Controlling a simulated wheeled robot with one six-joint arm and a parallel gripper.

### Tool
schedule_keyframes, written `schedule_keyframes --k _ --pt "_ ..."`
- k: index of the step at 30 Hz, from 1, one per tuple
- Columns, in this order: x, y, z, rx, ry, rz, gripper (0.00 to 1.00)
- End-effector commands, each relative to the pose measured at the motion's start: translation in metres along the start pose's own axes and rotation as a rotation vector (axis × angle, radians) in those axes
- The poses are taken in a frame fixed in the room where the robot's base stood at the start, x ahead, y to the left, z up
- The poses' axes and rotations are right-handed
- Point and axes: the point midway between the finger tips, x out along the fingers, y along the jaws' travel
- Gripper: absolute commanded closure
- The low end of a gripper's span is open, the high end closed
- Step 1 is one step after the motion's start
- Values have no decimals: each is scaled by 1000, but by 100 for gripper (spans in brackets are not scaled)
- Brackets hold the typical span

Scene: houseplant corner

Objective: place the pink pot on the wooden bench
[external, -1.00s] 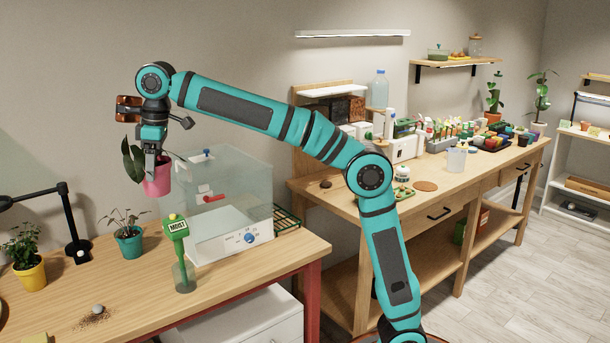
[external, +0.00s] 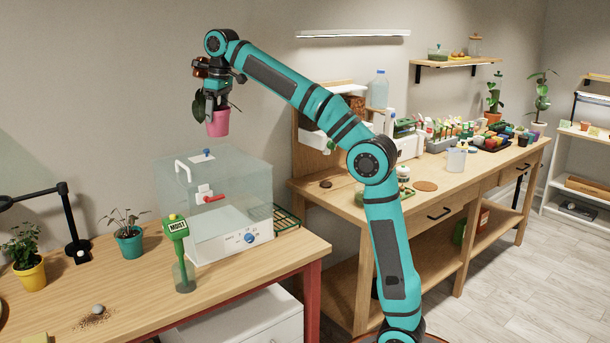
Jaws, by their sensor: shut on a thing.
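The pink pot (external: 218,124) holds a plant with dark green leaves and hangs upright in the air above the clear box. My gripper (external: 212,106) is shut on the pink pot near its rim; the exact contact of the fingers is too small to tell. The wooden bench (external: 338,197), with drawers and a lower shelf, stands along the wall to the right of the pot. Its near left end shows some bare top, and my arm crosses in front of part of it.
Below the pot stands a clear box (external: 232,190) with a white base on the left table (external: 130,290). A teal pot (external: 129,244), a yellow pot (external: 32,273) and a moisture meter (external: 178,240) stand there too. Trays and bottles crowd the bench's back.

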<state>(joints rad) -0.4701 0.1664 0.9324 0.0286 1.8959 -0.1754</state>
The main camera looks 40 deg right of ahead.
Motion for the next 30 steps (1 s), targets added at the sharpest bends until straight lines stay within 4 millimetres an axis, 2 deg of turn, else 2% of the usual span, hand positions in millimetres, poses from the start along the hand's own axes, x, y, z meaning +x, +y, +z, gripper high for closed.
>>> schedule_keyframes --k 1,3,14,23,30 --pt "0 19 3 28 0 4 53" --pt "0 41 7 61 1 9 53" --pt "1 156 42 231 1 35 53" --pt "-1 246 88 374 1 57 53" --pt "-4 312 134 488 0 74 53"
